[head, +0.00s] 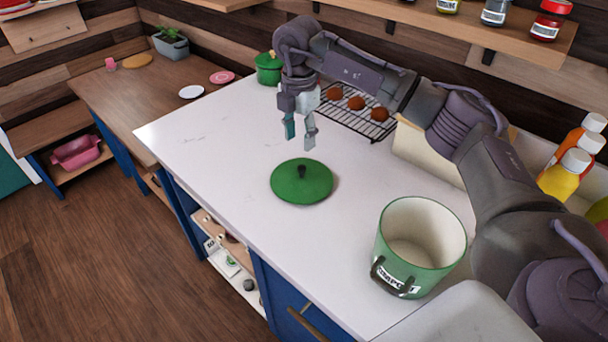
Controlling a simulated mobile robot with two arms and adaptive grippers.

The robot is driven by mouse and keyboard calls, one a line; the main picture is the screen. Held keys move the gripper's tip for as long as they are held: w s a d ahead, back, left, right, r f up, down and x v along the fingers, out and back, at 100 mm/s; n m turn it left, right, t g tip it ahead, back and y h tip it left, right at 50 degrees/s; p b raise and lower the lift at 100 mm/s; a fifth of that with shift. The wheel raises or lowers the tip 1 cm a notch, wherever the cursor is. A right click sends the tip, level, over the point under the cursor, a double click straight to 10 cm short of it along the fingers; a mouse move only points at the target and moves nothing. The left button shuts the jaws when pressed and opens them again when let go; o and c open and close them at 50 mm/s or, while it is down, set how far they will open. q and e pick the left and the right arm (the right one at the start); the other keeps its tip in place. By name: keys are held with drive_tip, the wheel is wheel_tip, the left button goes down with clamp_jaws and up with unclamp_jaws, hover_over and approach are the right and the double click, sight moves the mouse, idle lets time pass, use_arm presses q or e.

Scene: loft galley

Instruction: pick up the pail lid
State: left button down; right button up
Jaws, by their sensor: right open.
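The pail lid (313,186) is a round green disc with a dark knob at its centre. It lies flat on the white counter. The green pail (398,262), with a label and a dark handle on its side, stands open and upright to the lid's lower right. My right gripper (300,145) points down above the lid's far edge, apart from it. Its two fingers are spread with nothing between them. The knob is in plain view below the fingers. My left gripper is not in the picture.
A cooling rack (352,124) with several brown round items lies behind my right gripper. A green lidded pot (268,68) stands at the counter's back. Yellow and orange bottles (565,174) stand at right. The white counter (215,135) left of the lid is clear.

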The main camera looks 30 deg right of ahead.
sight(302, 167)
wheel_tip(302, 167, down, 5)
drive_tip(key=shift+d+r+p, duration=0.15)
drive_tip(key=shift+p, duration=0.2)
drive_tip(key=shift+s+f, duration=0.1)
drive_tip(key=shift+f, duration=0.1)
drive_tip(key=f, duration=0.1)
drive_tip(key=f+p, duration=0.1)
drive_tip(key=f, duration=0.1)
drive_tip(key=f+p, duration=0.1)
drive_tip(key=shift+s+f, duration=0.2)
drive_tip(key=shift+s, duration=0.05)
drive_tip(key=shift+f, duration=0.2)
clamp_jaws()
